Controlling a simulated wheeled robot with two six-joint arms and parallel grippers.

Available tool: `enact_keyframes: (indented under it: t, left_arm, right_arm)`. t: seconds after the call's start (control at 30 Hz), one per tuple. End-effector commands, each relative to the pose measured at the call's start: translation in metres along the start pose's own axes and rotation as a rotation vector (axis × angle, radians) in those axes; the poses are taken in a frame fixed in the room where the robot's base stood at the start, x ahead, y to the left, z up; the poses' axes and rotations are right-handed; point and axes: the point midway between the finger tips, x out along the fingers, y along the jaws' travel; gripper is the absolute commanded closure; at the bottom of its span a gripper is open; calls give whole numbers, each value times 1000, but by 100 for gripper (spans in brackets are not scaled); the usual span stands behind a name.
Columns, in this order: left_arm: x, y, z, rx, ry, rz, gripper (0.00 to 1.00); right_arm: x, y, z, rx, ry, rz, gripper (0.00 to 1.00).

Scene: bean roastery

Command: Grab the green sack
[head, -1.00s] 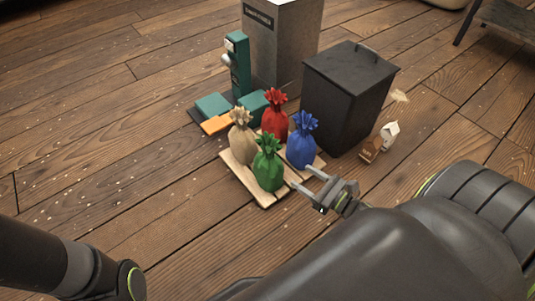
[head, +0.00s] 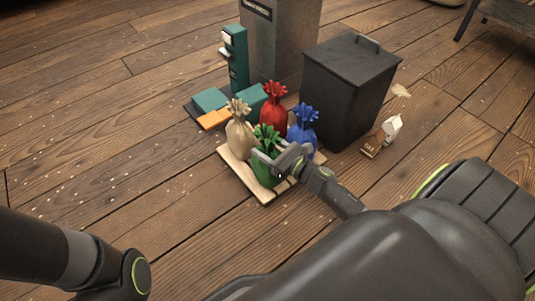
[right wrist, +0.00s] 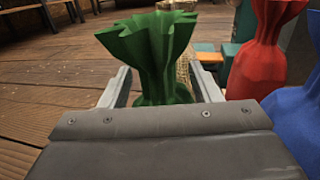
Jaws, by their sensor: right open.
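The green sack (head: 262,170) stands upright at the front of a wooden pallet (head: 262,196). In the right wrist view the green sack (right wrist: 148,50) rises between the two fingers. My right gripper (head: 268,158) is open, its fingers on either side of the sack's upper part, below the ruffled top. I cannot tell whether the fingers touch the sack. The sack's lower part is hidden in the wrist view by the gripper body. My left arm shows at the lower left, but its gripper is out of view.
A tan sack (head: 239,135), a red sack (head: 273,108) and a blue sack (head: 303,138) share the pallet. A dark bin (head: 350,90) stands behind right, a teal machine (head: 236,62) behind left. The floor at left is clear.

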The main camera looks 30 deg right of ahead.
Motion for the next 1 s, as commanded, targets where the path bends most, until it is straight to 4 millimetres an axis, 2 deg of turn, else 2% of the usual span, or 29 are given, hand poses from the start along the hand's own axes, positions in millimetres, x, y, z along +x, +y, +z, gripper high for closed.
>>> enact_keyframes:
  t: [0.23, 0.27, 0.6, 0.7, 1.0]
  left_arm:
    - [3, 1, -1, -11, 10, -12, 64]
    - [3, 1, -1, -12, 10, -12, 64]
    - [2, 1, -1, -10, 7, -10, 64]
    - [2, 1, 0, -8, 5, -8, 64]
    - [0, 0, 0, -2, -1, -1, 64]
  right_arm:
    - [2, 0, 0, 1, 2, 0, 43]
    - [2, 0, 0, 1, 2, 0, 46]
    - [2, 0, 0, 1, 1, 0, 90]
    - [2, 0, 0, 1, 1, 0, 100]
    - [2, 0, 0, 1, 1, 0, 100]
